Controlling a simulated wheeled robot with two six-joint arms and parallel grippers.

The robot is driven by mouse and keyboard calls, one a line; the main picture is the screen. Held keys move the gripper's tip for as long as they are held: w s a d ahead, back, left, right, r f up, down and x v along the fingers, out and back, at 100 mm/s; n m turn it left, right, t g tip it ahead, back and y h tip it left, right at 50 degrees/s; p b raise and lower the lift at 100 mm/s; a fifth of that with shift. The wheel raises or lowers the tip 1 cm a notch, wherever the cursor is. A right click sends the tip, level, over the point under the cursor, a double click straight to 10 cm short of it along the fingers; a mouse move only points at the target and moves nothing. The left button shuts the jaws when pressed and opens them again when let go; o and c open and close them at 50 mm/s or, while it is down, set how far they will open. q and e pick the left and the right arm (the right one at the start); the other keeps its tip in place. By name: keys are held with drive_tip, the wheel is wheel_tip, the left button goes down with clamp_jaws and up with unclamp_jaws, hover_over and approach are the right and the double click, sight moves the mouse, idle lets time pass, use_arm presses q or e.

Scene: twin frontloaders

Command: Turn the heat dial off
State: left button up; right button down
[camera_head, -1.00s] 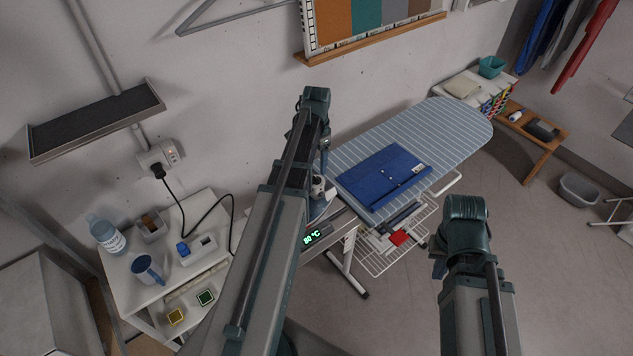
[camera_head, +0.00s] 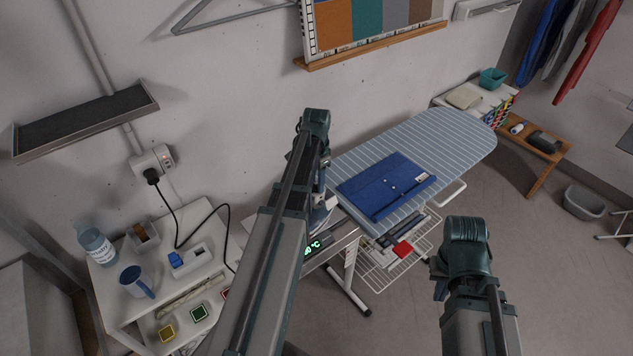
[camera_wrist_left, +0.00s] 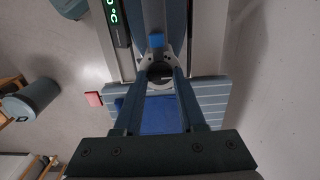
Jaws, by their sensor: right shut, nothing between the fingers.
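The iron (camera_head: 322,213) stands at the near end of the ironing board, partly hidden by my left arm. In the left wrist view its dark round heat dial (camera_wrist_left: 160,73) has a pale mark and sits between the fingertips of my left gripper (camera_wrist_left: 161,82). The fingers are apart, one on each side of the dial; whether they press on it is unclear. A green display (camera_head: 312,247) on the ironing station ends in "0 °C", its first digit partly hidden. My right gripper (camera_head: 438,280) is shut and empty, clear of the board.
A folded blue garment (camera_head: 385,185) lies on the striped ironing board (camera_head: 440,135). A white side table (camera_head: 215,235) at left holds a bottle (camera_head: 96,245), a blue mug (camera_head: 136,281) and a corded plug strip. A wire rack (camera_head: 385,270) hangs beneath the board.

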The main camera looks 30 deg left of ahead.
use_arm(q)
clamp_jaws()
